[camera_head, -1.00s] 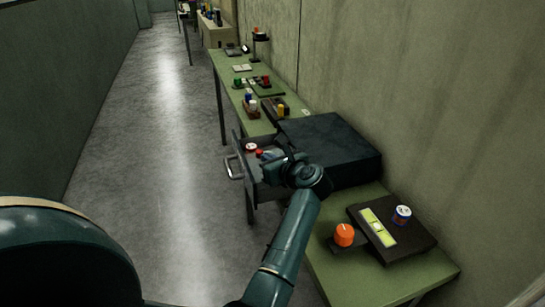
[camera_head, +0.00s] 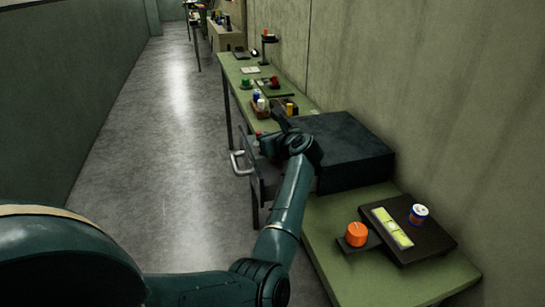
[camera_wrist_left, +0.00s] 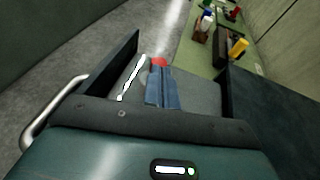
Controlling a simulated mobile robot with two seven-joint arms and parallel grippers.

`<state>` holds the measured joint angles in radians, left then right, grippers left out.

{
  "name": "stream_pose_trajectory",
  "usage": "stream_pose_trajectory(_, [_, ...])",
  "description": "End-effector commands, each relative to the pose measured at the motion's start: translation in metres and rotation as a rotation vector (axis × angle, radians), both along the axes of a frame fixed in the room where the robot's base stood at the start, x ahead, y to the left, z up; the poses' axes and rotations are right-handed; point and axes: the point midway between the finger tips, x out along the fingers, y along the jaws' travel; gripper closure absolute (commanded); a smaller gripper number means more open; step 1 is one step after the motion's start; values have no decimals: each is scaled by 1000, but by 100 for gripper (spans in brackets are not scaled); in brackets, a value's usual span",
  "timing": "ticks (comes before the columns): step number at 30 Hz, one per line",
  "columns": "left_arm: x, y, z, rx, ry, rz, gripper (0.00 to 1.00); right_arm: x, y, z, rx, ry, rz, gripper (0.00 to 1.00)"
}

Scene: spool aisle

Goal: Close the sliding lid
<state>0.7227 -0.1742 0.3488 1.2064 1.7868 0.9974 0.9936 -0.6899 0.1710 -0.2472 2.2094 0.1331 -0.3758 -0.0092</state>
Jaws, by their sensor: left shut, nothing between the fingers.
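No sliding lid can be told for certain. A dark box (camera_head: 342,148) stands on the green bench with its drawer (camera_head: 271,176) pulled out to the left; the drawer's metal handle (camera_head: 238,164) also shows in the left wrist view (camera_wrist_left: 50,112). A dark slab (camera_head: 425,240) with a pale green strip lies nearer, beside an orange knob (camera_head: 356,234) on a small dark plate. My left gripper (camera_head: 276,128) is over the open drawer, its fingers (camera_wrist_left: 159,76) shut and empty. A red thing (camera_wrist_left: 158,62) shows just beyond the fingertips. My right gripper is out of view.
A blue-and-white spool (camera_head: 418,214) stands on the slab. Farther along the green bench are a bin of small bottles (camera_head: 260,105), a yellow item (camera_head: 290,108) and a green item (camera_head: 246,83). The wall is close on the right; the aisle floor (camera_head: 165,150) is clear.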

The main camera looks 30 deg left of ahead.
Motion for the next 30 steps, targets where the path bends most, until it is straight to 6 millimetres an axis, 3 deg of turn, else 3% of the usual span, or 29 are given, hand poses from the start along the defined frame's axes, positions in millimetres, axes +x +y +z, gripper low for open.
stream_pose_trajectory(5, [6, 9, -1, -4, 1, 1, 100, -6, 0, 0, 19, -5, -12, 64])
stream_pose_trajectory(17, [4, 5, 4, -1, 0, 1, 100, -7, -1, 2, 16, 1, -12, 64])
stream_pose_trajectory(20, [-1, -6, 9, -2, 0, -1, 100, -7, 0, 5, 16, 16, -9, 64])
stream_pose_trajectory(30, [-34, -71, 29, -7, 2, -3, 100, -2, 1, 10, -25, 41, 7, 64])
